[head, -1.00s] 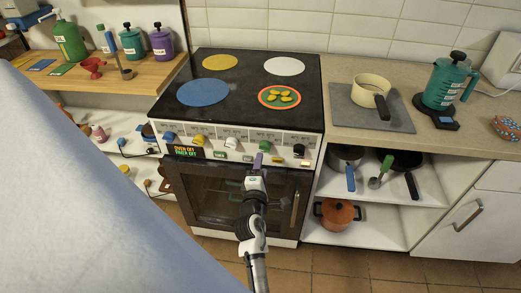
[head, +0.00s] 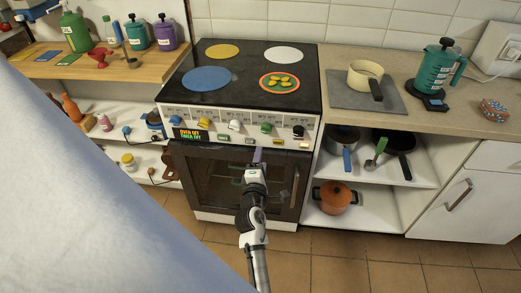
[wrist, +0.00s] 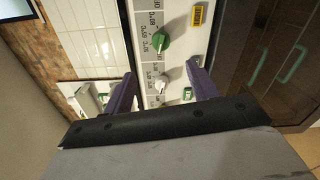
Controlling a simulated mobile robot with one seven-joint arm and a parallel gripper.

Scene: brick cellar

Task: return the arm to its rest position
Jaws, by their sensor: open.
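My gripper (head: 257,157) is in front of the stove, at the top of the oven door and below the control panel. In the wrist view my gripper (wrist: 160,88) shows two purple fingers spread apart with nothing between them. Past the fingers are the stove's control panel (wrist: 150,62), a green knob (wrist: 160,42) and a white knob (wrist: 161,84). The fingertips look apart from the panel, though the exact gap is hard to tell. My arm reaches up from the bottom of the head view.
The stove (head: 250,102) has coloured discs on its top. A cream pan (head: 363,76) and a teal pot (head: 436,75) stand on the right counter. Open shelves below hold an orange pot (head: 335,197) and other pans. Tiled floor (head: 340,265) is clear in front.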

